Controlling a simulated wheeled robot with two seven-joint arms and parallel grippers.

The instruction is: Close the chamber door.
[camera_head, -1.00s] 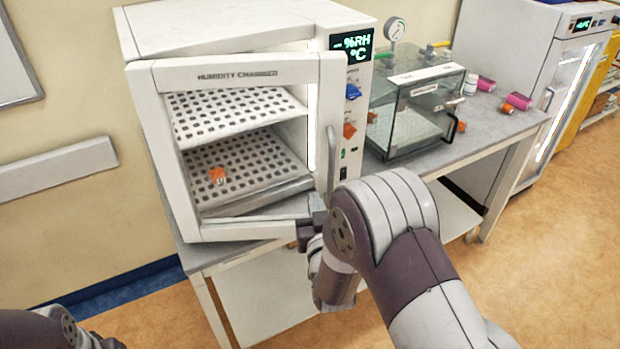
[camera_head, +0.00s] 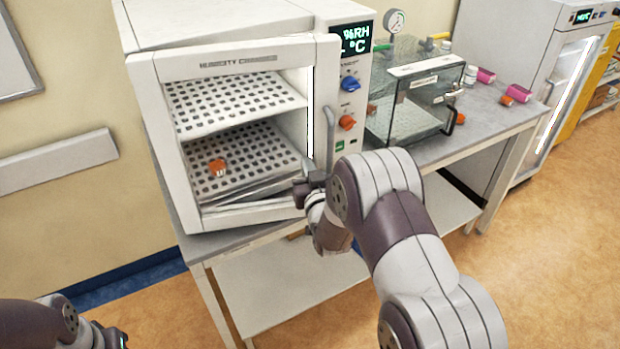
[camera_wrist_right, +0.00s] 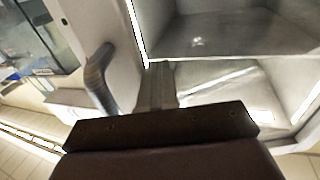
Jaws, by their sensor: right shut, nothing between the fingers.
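The white humidity chamber (camera_head: 220,22) stands on the bench. Its door (camera_head: 230,60), a white frame with a large window, stands partly open, with its handle (camera_head: 329,140) on the right side. Shelves and a small orange-capped item (camera_head: 217,168) show through the window. My right gripper (camera_head: 303,192) is shut and empty at the lower right of the door frame, below the handle. In the right wrist view the shut fingers (camera_wrist_right: 156,86) are beside the handle (camera_wrist_right: 100,78); whether they touch the door I cannot tell. Of my left arm only a part shows at the lower left; its fingers are out of view.
A clear-walled box (camera_head: 410,105) with a gauge stands right of the chamber on the grey bench (camera_head: 437,150). Pink and orange items (camera_head: 515,93) lie farther right. A glass-door cabinet (camera_head: 565,100) stands beyond. The floor in front is clear.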

